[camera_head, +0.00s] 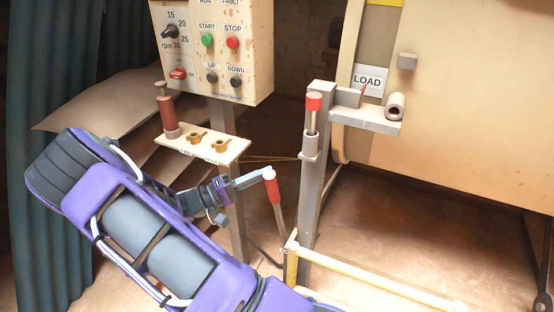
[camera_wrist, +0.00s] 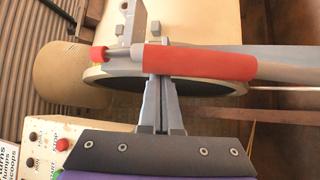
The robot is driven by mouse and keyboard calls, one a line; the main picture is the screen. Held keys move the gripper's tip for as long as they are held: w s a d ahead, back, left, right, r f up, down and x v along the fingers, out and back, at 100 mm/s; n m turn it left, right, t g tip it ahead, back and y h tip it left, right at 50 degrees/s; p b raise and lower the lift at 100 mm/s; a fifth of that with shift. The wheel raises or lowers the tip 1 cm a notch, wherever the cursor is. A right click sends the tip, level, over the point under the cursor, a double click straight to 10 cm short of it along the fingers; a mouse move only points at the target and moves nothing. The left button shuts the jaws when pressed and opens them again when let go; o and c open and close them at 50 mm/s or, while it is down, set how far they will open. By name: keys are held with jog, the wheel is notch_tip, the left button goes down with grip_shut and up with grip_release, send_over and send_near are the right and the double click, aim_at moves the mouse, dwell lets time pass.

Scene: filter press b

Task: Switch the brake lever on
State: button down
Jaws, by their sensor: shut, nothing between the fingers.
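A lever with a red grip (camera_head: 275,189) leans slightly from upright beside the grey post, its shaft running down toward the yellow rail; no label marks it as the brake lever. In the wrist view the red grip (camera_wrist: 200,63) lies across the picture just past the fingertips. My gripper (camera_head: 268,174) is shut and empty, its tips at the top end of the grip. The fingers also show in the wrist view (camera_wrist: 161,78); they meet the near edge of the grip, and I cannot tell whether they touch it.
A grey post (camera_head: 312,190) with a red-capped pin (camera_head: 313,103) stands right of the lever. A control panel (camera_head: 215,50) and a small shelf (camera_head: 205,145) with a red handle are behind my arm. A yellow rail (camera_head: 370,275) lies low at right. A "LOAD" sign (camera_head: 368,81) is on the large drum.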

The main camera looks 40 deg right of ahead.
jog(key=s+a+f+b, duration=0.1)
jog(key=s+a+f, duration=0.3)
jog(key=a, duration=0.4)
jog(key=shift+s+a, duration=0.25)
jog(key=shift+s, duration=0.05)
jog(key=shift+f, duration=0.15)
jog(key=v, duration=1.7)
jog(key=shift+w+r+t+b, duration=0.35)
jog(key=shift+r+t, duration=0.05)
